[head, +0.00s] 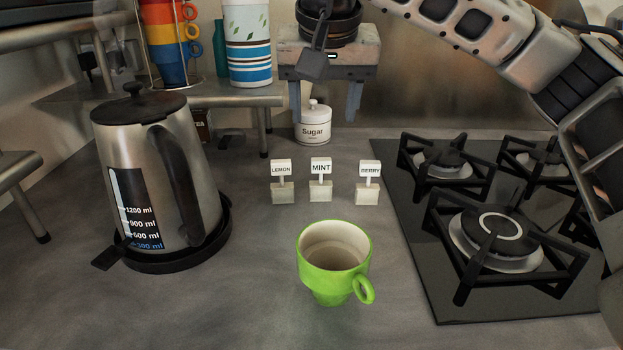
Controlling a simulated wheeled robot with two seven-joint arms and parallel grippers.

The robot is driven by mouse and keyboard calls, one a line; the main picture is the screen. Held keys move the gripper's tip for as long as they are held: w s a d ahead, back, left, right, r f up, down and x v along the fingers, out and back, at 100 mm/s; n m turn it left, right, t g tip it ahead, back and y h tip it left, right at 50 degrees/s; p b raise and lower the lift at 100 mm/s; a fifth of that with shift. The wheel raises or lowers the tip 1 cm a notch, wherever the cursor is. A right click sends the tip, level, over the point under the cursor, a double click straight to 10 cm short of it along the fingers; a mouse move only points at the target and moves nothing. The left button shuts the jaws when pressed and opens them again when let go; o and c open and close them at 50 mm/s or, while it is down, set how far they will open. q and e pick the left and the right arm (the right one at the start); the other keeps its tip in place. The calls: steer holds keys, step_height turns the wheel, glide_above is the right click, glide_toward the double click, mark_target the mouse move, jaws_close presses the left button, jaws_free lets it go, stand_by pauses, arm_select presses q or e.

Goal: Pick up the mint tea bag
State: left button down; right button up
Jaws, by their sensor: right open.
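The mint tea bag (320,191) is a small pale bag with an upright white tag reading MINT. It stands on the grey counter in the middle of a row of tea bags. The lemon tea bag (283,194) is to its left and the berry tea bag (367,194) to its right. My right gripper (325,112) is open, its two fingers pointing down and apart. In the picture it is above the row, with no tea bag between its fingers. My left gripper is not in view.
A green mug (333,262) stands in front of the row. A kettle (158,175) is on the left, a gas hob (400,200) on the right. A white sugar jar (313,127) stands behind the row. Bare counter surrounds the tea bags.

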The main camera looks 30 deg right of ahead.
mark_target(321, 161)
steer(key=x, duration=0.7)
steer(key=shift+s+f, duration=0.1)
steer(key=shift+f, duration=0.4)
steer(key=shift+w+x, duration=0.15)
steer(key=shift+x, duration=1.25)
steer(key=shift+w+x, duration=0.15)
steer(key=shift+x, duration=1.3)
steer(key=shift+r, duration=0.15)
steer(key=c, duration=1)
